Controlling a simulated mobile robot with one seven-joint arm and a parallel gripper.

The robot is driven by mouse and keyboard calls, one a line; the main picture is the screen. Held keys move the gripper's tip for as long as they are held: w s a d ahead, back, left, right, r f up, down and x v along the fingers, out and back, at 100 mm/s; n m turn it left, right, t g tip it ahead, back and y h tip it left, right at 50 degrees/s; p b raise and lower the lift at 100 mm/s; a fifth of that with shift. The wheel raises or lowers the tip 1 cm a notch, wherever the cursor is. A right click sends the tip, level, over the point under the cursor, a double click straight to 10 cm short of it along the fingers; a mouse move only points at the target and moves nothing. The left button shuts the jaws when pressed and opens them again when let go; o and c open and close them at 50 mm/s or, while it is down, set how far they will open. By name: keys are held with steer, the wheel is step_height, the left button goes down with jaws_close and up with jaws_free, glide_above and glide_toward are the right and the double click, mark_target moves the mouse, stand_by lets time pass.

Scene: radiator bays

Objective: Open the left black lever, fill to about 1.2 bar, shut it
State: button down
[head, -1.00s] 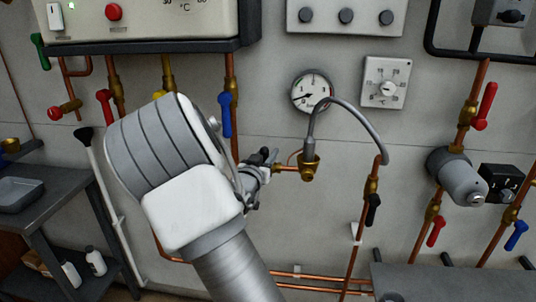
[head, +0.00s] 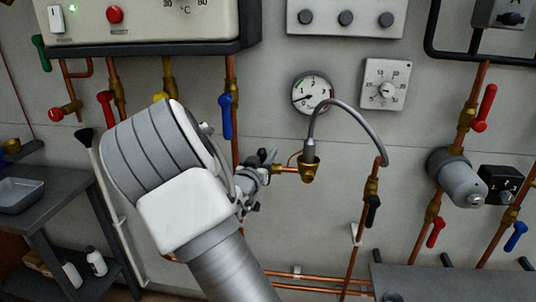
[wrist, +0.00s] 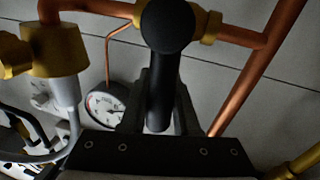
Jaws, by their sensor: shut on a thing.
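The left black lever (wrist: 160,75) stands between my gripper's two fingers in the wrist view, its round end towards the camera. My gripper (wrist: 160,108) is shut on it. In the head view my gripper (head: 258,168) is beside the brass valve (head: 309,168), and the lever is mostly hidden by the fingers and wrist. The pressure gauge (head: 313,94) hangs above the valve, its needle near the low end at the left. It also shows in the wrist view (wrist: 104,106), too small to read exactly. A grey hose (head: 350,112) arches from the valve to the right-hand pipe.
Another black lever (head: 373,211) sits on the right-hand pipe. A blue lever (head: 226,116) is up to the left, close to my wrist. A dial thermostat (head: 386,83) is beside the gauge. Copper pipes (head: 318,284) run low along the wall.

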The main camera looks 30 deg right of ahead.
steer(key=shift+w+a+f+n+t+p, duration=0.4)
steer(key=shift+a+n, duration=0.25)
steer(key=shift+n, duration=1.1)
steer(key=shift+w+a+f+n+t+p, duration=0.3)
steer(key=shift+w+a+n, duration=0.3)
steer(key=shift+n, duration=1.2)
steer(key=shift+w+a+f+n+t+p, duration=0.35)
steer(key=shift+a+n, duration=0.4)
steer(key=shift+n, duration=1)
steer(key=shift+f, duration=0.1)
steer(key=c, duration=0.7)
jaws_free()
steer(key=shift+o, duration=0.2)
steer(key=v, duration=1.7)
steer(key=shift+s+a, duration=0.15)
